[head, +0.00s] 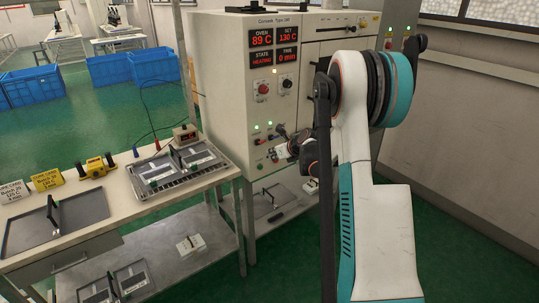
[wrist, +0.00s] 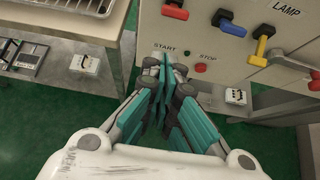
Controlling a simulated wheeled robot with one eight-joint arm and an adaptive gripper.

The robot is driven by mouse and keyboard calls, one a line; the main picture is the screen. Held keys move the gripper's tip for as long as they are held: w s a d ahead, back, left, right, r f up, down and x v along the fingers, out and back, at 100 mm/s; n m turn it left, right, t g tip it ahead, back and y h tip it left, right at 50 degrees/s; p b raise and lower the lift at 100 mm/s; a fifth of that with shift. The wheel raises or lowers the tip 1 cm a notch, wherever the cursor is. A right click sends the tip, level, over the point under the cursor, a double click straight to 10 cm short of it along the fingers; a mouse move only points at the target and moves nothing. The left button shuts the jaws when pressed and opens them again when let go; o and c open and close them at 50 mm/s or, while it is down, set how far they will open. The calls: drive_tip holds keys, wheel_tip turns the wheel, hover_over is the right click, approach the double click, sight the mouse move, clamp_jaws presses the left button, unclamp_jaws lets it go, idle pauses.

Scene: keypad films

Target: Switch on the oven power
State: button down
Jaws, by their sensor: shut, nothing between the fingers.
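The oven (head: 222,80) is a cream cabinet with lit red displays reading OVEN 89 C, SET 130 C, STATE HEATING and a time of 0 min. Two green lamps (head: 270,123) glow on its lower front. In the wrist view a red lever (wrist: 175,11), a blue lever (wrist: 228,22) and a yellow lever (wrist: 265,30) stick out of the panel. Below are START and STOP labels and a red button (wrist: 200,68). My gripper (wrist: 162,64) is shut and empty, its tips just below the START label, hiding what lies there. I cannot tell whether it touches the panel.
A table (head: 120,215) on the left bears a wire-rack tray (head: 180,165), a dark tray (head: 58,222), a yellow device (head: 95,166) and yellow cards (head: 47,179). A low shelf (head: 185,265) is beneath. Blue crates (head: 150,66) stand behind.

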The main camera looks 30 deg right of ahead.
drive_tip(key=s+r+p, duration=0.1)
drive_tip(key=s+r, duration=0.3)
drive_tip(key=r, duration=0.1)
drive_tip(key=shift+s+r+p, duration=0.25)
drive_tip(key=shift+r+p, duration=0.1)
drive_tip(key=shift+r, duration=0.05)
drive_tip(key=shift+d, duration=0.1)
drive_tip(key=s+a+r+n+g+p, duration=0.1)
drive_tip(key=s+a+r+n, duration=0.35)
drive_tip(key=a+n, duration=0.35)
drive_tip(key=s+a+r+n+g+p, duration=0.1)
drive_tip(key=s+a+r+n, duration=0.2)
drive_tip(key=a+r+n, duration=0.55)
drive_tip(key=s+a+r+n+g+p, duration=0.15)
drive_tip(key=s+a+n, duration=0.25)
drive_tip(key=a, duration=0.7)
drive_tip(key=s+a+f+n+b, duration=0.1)
drive_tip(key=s+a+f+n, duration=0.1)
drive_tip(key=s+n, duration=0.5)
drive_tip(key=s+a+f+n+b, duration=0.2)
drive_tip(key=s+a+n, duration=0.2)
drive_tip(key=s+n, duration=0.4)
drive_tip(key=s, duration=0.7)
drive_tip(key=shift+s+a, duration=0.3)
drive_tip(key=shift+s, duration=0.1)
